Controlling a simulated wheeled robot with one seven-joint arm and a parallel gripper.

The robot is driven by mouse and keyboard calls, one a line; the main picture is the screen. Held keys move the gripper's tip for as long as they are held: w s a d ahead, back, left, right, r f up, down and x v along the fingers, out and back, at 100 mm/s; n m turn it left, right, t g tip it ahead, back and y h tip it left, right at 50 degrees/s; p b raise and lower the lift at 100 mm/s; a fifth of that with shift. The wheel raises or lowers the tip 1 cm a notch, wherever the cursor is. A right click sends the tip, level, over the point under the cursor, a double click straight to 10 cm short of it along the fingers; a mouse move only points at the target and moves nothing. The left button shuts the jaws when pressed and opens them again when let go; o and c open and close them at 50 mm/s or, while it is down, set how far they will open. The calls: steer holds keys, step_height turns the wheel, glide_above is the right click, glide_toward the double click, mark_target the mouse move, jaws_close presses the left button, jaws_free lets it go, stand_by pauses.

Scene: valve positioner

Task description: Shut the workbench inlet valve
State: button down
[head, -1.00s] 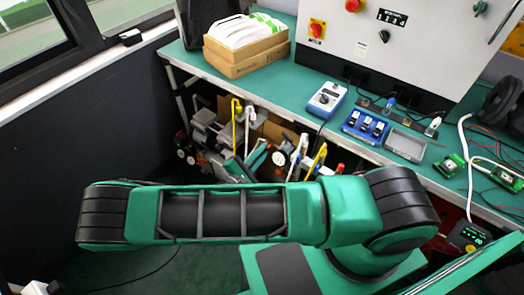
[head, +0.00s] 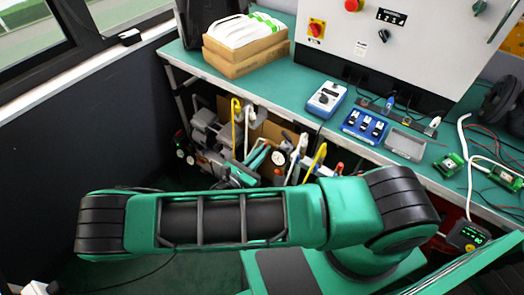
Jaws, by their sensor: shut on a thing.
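Under the workbench (head: 275,97) is a cluster of grey pipes and fittings (head: 208,140). Two yellow lever-like parts show there, one upright at the left (head: 235,115) and one slanted at the right (head: 317,160). I cannot tell which part is the inlet valve or how it is set. My green and black arm crosses the front of the view and hides the lower part of the cluster. My gripper is not visible in the head view.
A dark wall (head: 75,130) bounds the left side.

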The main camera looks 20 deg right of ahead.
steer(key=shift+w+a+r+n, duration=0.15)
steer(key=shift+w+a+n, duration=0.1)
steer(key=shift+n, duration=0.05)
steer(key=c, duration=1.9)
jaws_free()
steer(key=shift+o, duration=0.2)
steer(key=shift+s+d, duration=0.1)
steer(key=v, duration=1.1)
steer(key=shift+d, duration=0.15)
